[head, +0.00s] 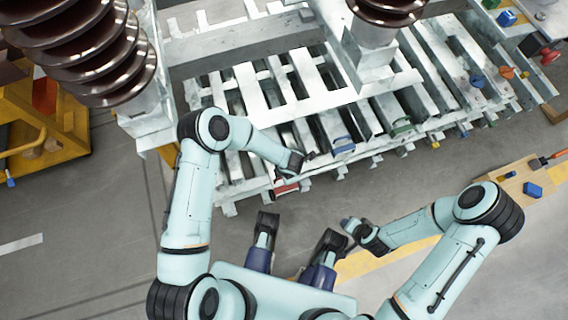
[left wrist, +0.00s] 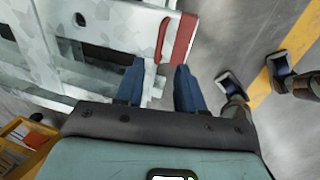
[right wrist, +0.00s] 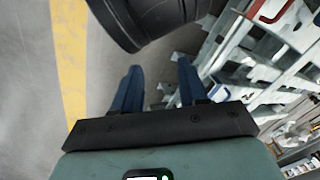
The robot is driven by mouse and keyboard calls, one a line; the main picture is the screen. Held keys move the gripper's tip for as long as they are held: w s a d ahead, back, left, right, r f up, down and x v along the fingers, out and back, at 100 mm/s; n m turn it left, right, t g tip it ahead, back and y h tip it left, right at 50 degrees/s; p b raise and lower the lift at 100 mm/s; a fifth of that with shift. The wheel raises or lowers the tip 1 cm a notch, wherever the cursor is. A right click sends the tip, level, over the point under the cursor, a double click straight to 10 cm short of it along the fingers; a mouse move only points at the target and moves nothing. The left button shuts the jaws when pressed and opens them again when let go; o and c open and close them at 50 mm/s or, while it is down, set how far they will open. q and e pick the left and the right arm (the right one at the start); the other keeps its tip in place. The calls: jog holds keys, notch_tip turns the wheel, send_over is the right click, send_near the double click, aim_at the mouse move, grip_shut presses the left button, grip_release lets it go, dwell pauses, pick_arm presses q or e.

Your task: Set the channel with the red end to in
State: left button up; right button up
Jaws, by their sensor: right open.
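The channel with the red end (head: 286,188) lies at the near left of the pale metal rack in the head view. Its red band (left wrist: 182,38) and a red loop-like handle beside it show in the left wrist view, just beyond the fingertips. My left gripper (head: 304,160) is near that end, its two blue fingers (left wrist: 157,78) apart and nothing clearly held between them. Whether a finger touches the channel cannot be told. My right gripper (head: 346,222) is open and empty over the floor, right of the red end; a red-edged end (right wrist: 270,10) shows in its wrist view.
Other channel ends along the rack's front are blue (head: 343,146), green (head: 401,128) and orange (head: 507,72). Large brown ribbed insulators (head: 90,50) stand at upper left and top. A wooden board with tools (head: 520,182) lies at right.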

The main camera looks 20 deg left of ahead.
pick_arm(q)
jog(key=f, duration=0.2)
jog(key=f+b, duration=0.1)
jog(key=f, duration=0.1)
jog(key=w+f+b, duration=0.1)
jog(key=f, duration=0.2)
jog(key=shift+a, duration=0.4)
jog(key=shift+w+f+b, duration=0.2)
jog(key=shift+f+b, duration=0.15)
jog(key=shift+f, duration=0.35)
pick_arm(e)
jog(key=s+d+f+g, duration=0.1)
jog(key=s+f, duration=0.3)
jog(key=f, duration=0.1)
jog(key=shift+s+f+g, duration=0.2)
jog(key=shift+s+g, duration=0.15)
jog(key=shift+g, duration=0.05)
jog(key=shift+d, duration=0.1)
pick_arm(q)
jog(key=shift+a, duration=0.1)
grip_shut()
